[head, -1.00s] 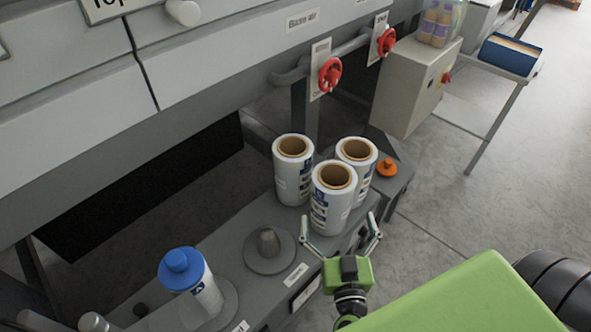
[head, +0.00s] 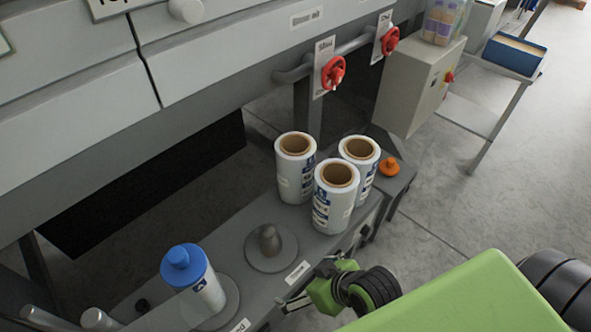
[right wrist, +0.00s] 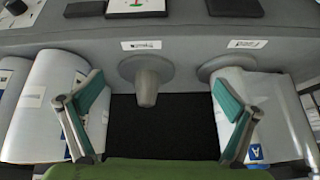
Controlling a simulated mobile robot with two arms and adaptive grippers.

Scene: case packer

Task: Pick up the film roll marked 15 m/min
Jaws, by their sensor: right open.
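Three white film rolls with brown cores stand upright in a cluster on the grey shelf: a left one (head: 292,184), a front one (head: 332,208) and a back right one (head: 366,173). Another white roll with a blue cap (head: 208,293) stands at the lower left. No speed mark is readable on any roll. My right gripper (head: 303,286) is open and empty at the shelf's front edge, below the cluster. In the right wrist view my open fingers (right wrist: 156,84) face a bare spindle, with white rolls at left (right wrist: 36,110) and right (right wrist: 275,120).
The bare grey spindle (head: 269,240) stands between the blue-capped roll and the cluster. An orange knob (head: 390,167) is at the shelf's right end. Red valve handles (head: 333,73) and a grey machine panel (head: 215,60) overhang behind. Open floor lies to the right.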

